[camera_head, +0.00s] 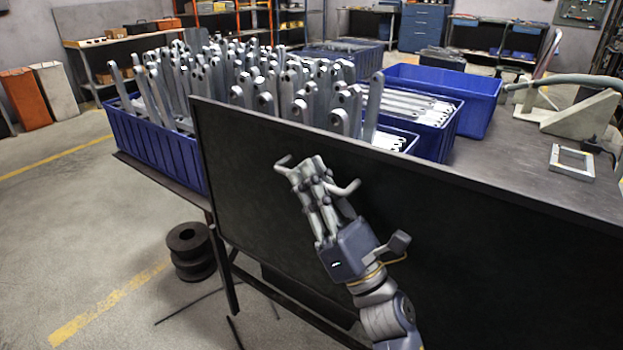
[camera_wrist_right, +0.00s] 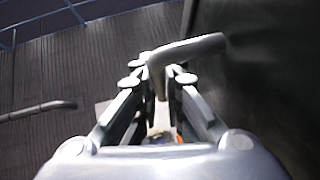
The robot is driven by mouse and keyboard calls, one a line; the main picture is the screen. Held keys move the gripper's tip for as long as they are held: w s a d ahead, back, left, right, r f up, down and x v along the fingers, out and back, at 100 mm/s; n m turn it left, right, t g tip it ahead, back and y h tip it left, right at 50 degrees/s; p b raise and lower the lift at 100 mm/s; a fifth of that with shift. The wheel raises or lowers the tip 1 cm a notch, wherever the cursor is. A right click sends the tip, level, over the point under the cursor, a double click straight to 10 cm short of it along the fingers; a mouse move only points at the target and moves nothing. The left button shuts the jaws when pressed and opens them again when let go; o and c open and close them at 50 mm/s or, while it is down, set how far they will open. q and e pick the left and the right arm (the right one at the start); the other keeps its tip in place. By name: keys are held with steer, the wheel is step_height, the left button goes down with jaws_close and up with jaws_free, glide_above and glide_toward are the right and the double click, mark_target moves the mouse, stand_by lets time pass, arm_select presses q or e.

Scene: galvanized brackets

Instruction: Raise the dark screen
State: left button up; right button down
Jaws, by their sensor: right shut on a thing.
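The dark screen (camera_head: 245,160) is a wide black panel standing upright along the near side of the workbench. Its top edge rises in front of the blue bins and hides part of them. My right gripper (camera_head: 307,170) is in front of the panel's face, pointing up. It is shut on a grey bent handle (camera_head: 283,163) at the screen. In the right wrist view the handle (camera_wrist_right: 195,47) passes between the fingertips and bends toward the dark panel (camera_wrist_right: 265,70). My left gripper is not in view.
Behind the screen, a blue bin (camera_head: 150,152) is full of upright galvanized brackets (camera_head: 265,85). More blue bins (camera_head: 470,90) and a metal frame (camera_head: 572,162) sit on the bench (camera_head: 500,165). Black rings (camera_head: 190,250) are stacked on the floor at left, where there is open room.

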steer(key=shift+d+r+y, duration=0.1)
steer(key=shift+r+y, duration=0.2)
steer(key=shift+r, duration=0.05)
steer(key=c, duration=2)
jaws_free()
steer(key=shift+o, duration=0.2)
steer(key=shift+f, duration=0.1)
steer(key=shift+f, duration=0.15)
steer(key=v, duration=1.1)
steer(key=shift+s+d, duration=0.2)
steer(key=shift+s, duration=0.15)
steer(key=shift+f, duration=0.15)
